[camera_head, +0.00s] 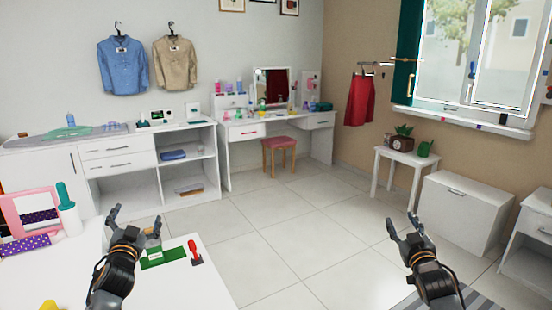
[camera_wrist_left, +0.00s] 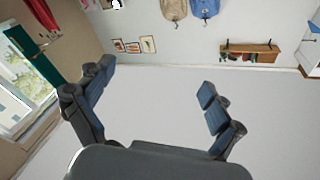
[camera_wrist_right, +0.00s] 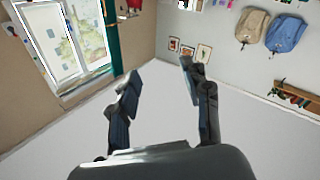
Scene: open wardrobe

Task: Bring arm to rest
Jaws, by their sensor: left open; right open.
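My left gripper (camera_head: 132,216) is open and empty. In the head view it is raised over the near edge of the white table at the lower left, with its fingers pointing up. The left wrist view shows its two fingers (camera_wrist_left: 155,95) spread apart with only wall and floor behind them. My right gripper (camera_head: 404,222) is open and empty in front of the tiled floor at the lower right. The right wrist view shows its fingers (camera_wrist_right: 158,85) apart with nothing between them. Neither gripper visibly touches anything.
The white table (camera_head: 205,285) at the lower left bears a green item (camera_head: 163,257), a red item (camera_head: 195,253) and a pink-framed mirror (camera_head: 35,215). A dressing table (camera_head: 245,132) with a pink stool (camera_head: 279,145) stands at the back. A white chest (camera_head: 462,209) stands right. The middle floor is clear.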

